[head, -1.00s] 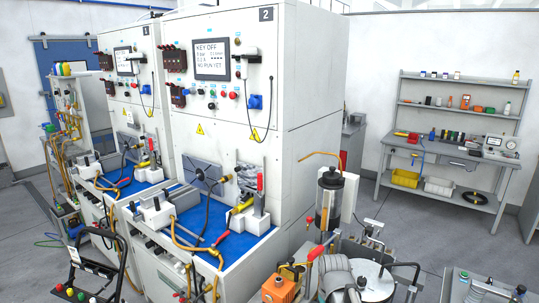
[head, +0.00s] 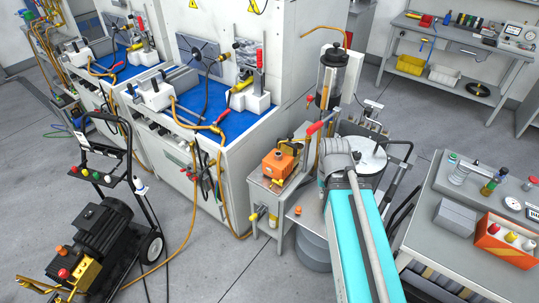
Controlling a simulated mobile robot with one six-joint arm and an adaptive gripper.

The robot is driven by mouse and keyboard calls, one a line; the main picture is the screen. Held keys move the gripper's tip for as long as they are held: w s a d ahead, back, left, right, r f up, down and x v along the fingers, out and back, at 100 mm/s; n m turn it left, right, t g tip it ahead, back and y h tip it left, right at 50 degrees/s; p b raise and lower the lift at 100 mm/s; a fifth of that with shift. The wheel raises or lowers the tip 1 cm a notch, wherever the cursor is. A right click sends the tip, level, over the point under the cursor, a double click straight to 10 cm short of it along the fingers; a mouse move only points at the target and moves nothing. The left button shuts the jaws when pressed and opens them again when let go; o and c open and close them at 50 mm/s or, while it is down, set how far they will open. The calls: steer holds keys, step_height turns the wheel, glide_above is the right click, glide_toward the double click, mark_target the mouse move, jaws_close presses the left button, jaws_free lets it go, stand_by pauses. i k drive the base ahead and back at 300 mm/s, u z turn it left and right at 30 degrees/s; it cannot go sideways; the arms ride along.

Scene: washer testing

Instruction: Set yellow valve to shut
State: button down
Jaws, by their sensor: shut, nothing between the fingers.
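I cannot tell for certain which part is the yellow valve. A similar yellow handle (head: 135,46) shows on the left-hand bench. Small yellow fittings (head: 262,213) show on the small cart below the orange pump (head: 282,162). Their open or shut positions are too small to read. My teal and grey arm reaches up from the bottom, right of the cart. My gripper is not visible; the arm's grey joint hides what lies beyond it.
A round-lidded vessel (head: 362,158) stands behind my arm. A grey table (head: 430,225) with an orange crate is at right. A black wheeled machine (head: 98,230) stands at left. Floor between is open, crossed by hoses.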

mark_target(254, 217)
steer(key=z, duration=0.7)
steer(key=k, duration=0.75)
steer(key=u, duration=1)
